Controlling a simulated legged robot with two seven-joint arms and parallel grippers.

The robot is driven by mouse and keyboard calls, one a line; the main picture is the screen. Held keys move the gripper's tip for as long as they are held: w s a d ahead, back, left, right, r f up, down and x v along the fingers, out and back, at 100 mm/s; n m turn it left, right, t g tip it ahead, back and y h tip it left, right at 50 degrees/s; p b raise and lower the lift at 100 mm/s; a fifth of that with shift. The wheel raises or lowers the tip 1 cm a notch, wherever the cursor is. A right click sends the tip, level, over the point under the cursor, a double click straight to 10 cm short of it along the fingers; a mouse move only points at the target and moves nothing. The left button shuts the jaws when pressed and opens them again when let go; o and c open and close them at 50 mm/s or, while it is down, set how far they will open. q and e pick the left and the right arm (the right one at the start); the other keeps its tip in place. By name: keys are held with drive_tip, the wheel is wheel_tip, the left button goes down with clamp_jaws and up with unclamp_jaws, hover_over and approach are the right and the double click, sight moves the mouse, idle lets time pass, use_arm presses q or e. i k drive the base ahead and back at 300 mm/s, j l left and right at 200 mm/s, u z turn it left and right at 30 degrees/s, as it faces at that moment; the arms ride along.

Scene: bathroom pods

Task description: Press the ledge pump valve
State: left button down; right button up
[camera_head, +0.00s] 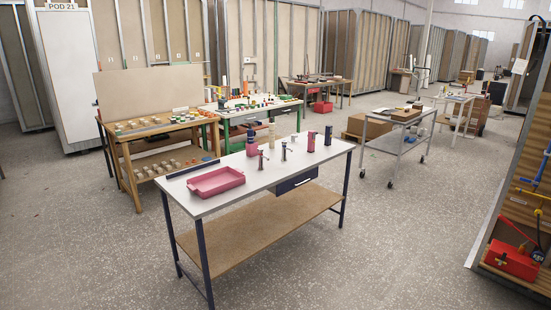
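A white-topped table (276,172) with dark legs stands in the middle. Several small upright fittings and bottles stand along its top. They include a dark grey tap-like fitting (262,159), a smaller grey one (284,151), a pink pump-like bottle (251,143), a second pink one (311,142) and a dark blue one (328,136). Which of these is the ledge pump valve I cannot tell at this size. Neither of my grippers is in view, and nothing touches these items.
A pink tray (215,181) lies on the table's left end, beside a dark strip (189,169). A lower wooden shelf (262,223) is bare. A wooden bench (160,140) and wheeled cart (398,130) stand behind. A red toolbox (511,260) is at right. The floor in front is clear.

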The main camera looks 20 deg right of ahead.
sight(503, 257)
drive_tip(key=i+l+z, duration=0.55)
drive_tip(key=i+z, duration=1.05)
drive_tip(key=i, duration=0.2)
drive_tip(key=i+j+z, duration=0.25)
drive_tip(key=i+z, duration=0.55)
drive_tip(key=i, duration=0.15)
drive_tip(key=i+j+z, duration=0.1)
drive_tip(key=i+z, duration=0.35)
drive_tip(key=i+j+z, duration=0.4)
drive_tip(key=i, duration=0.15)
drive_tip(key=i+z, duration=0.3)
drive_tip(key=i+j+z, duration=0.25)
drive_tip(key=k+l, duration=0.05)
drive_tip(key=l, duration=0.05)
